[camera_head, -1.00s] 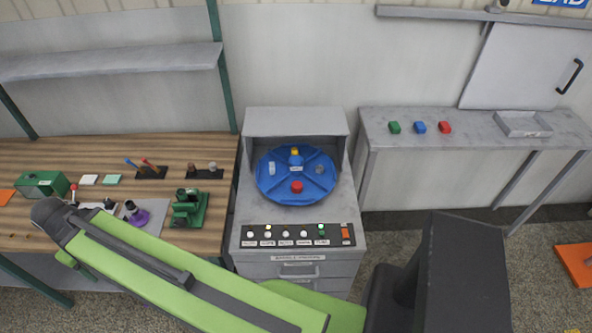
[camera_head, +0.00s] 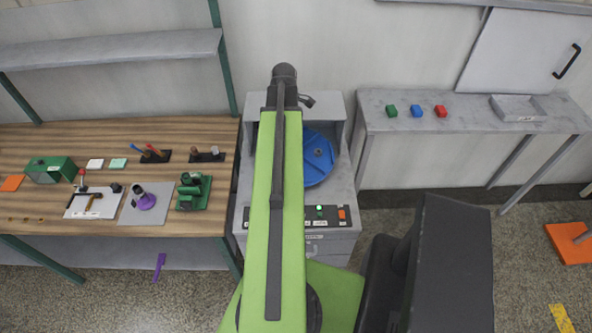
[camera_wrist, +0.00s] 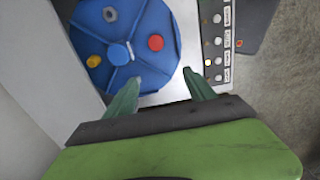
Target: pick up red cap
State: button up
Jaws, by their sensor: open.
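The red cap (camera_wrist: 156,42) sits on the blue round tray (camera_wrist: 135,77) in the wrist view, in one of its divided sections. In the head view my arm hides the cap and covers much of the tray (camera_head: 318,165). My gripper (camera_wrist: 158,82) is open, its two green fingers apart with nothing between them. I cannot tell the height of the fingers above the tray.
The tray holds a yellow item (camera_wrist: 93,61), a blue hub (camera_wrist: 118,54) and a grey ring (camera_wrist: 110,14). A button panel (camera_wrist: 215,45) lies beside the tray. The grey hood (camera_head: 335,102) stands around the tray's back. Benches stand left and right.

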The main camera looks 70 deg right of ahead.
jog(key=s+f+b, duration=0.1)
jog(key=f+b, duration=0.3)
jog(key=s+d+f+b, duration=0.1)
jog(key=f+b, duration=0.3)
jog(key=s+f+b, duration=0.1)
jog(key=f+b, duration=0.3)
jog(key=shift+d+f, duration=0.15)
jog(key=shift+f, duration=0.1)
notch_tip(320, 180, down, 5)
jog(key=b, duration=0.5)
jog(key=shift+s+d+f+b, duration=0.1)
jog(key=shift+d+f+b, duration=0.05)
jog(key=shift+b, duration=0.2)
jog(key=shift+r, duration=0.2)
grip_shut()
jog(key=shift+r+p, duration=0.55)
jog(key=shift+p, duration=0.15)
notch_tip(320, 180, up, 4)
jog(key=p, duration=0.4)
jog(key=s+a+r+p, duration=0.4)
jog(key=s+r+p, duration=0.2)
jog(key=s, duration=0.5)
